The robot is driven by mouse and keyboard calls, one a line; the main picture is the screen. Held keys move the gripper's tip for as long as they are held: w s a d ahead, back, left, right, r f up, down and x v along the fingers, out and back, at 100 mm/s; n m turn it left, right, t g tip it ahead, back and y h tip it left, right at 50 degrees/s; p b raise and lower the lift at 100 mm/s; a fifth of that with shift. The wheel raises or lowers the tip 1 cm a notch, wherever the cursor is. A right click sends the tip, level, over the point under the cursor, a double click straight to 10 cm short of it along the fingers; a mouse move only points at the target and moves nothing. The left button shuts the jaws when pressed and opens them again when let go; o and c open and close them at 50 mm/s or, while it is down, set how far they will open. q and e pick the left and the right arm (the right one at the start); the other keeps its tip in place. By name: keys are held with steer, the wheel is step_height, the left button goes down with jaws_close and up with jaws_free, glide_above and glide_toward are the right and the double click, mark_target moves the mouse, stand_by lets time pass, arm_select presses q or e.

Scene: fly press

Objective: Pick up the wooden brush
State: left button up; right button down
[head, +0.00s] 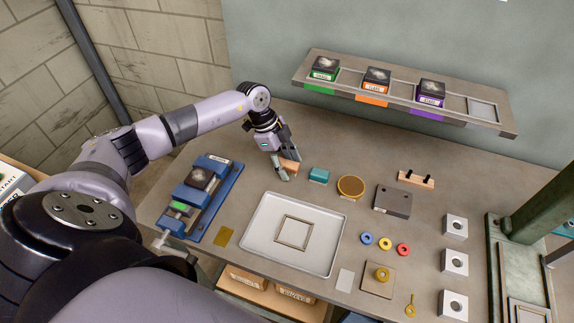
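A small orange-brown wooden block (289,166), which looks like the wooden brush, is at the back left of the bench, left of a teal block. My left gripper (289,169) reaches down over it from the left, with one finger on its near side and one on its far side. The fingers partly cover the block. Whether they press on it or stand just clear of it, I cannot tell. Bristles do not show. My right gripper is not in view.
A teal block (319,175) and a round brown-topped piece (351,187) stand to the right. A blue vise-like fixture (229,188) is at left, a pale tray (262,255) in front. A shelf (450,113) with labelled boxes is behind. A green press (545,210) stands at right.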

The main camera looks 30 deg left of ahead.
mark_target(287, 163)
arm_select(q)
steer(key=c, duration=1)
jaws_close()
steer(key=shift+r, duration=0.2)
step_height(287, 163, up, 20)
steer(key=b, duration=0.4)
steer(key=shift+f, duration=0.15)
